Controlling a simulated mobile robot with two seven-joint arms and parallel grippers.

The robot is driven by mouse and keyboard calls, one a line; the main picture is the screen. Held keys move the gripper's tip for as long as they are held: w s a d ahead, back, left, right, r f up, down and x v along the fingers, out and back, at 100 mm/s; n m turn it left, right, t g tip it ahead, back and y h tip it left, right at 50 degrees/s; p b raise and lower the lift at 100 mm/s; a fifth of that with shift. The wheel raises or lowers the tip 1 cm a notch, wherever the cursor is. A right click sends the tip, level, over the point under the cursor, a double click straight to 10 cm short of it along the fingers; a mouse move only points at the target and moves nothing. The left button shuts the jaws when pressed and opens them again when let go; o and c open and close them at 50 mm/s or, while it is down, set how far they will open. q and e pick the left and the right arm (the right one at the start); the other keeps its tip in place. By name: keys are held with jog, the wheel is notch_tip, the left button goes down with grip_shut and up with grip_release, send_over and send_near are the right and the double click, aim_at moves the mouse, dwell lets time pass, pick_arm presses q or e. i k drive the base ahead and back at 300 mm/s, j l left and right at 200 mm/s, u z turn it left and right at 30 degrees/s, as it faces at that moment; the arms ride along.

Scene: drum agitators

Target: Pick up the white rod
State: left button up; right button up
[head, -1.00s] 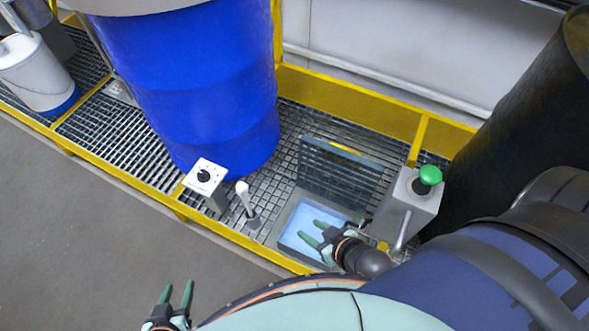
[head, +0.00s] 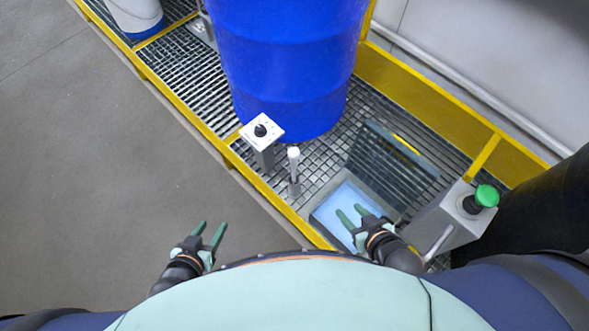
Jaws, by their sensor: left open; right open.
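The white rod (head: 293,161) stands upright on a small grey base on the metal grating, in front of the blue drum and just right of a grey box with a black knob. My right gripper (head: 350,215) is open and empty, over the light-blue panel to the right of and nearer than the rod. My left gripper (head: 210,232) is open and empty, over the grey floor, left of and nearer than the rod. Neither gripper touches the rod.
The knob box (head: 262,137) stands close left of the rod, and the blue drum (head: 288,65) behind it. A grey box with a green button (head: 482,198) and a lever is at right. A yellow edge (head: 240,168) borders the grating (head: 190,65). The floor (head: 80,170) at left is clear.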

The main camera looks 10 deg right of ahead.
aim_at(293, 153)
jog(key=i+j, duration=0.4)
jog(key=j, duration=0.2)
jog(key=i+j+z, duration=0.1)
jog(key=j, duration=0.2)
jog(key=i+j+z, duration=0.1)
jog(key=i+j, duration=0.3)
jog(key=j, duration=0.15)
jog(key=z, duration=0.05)
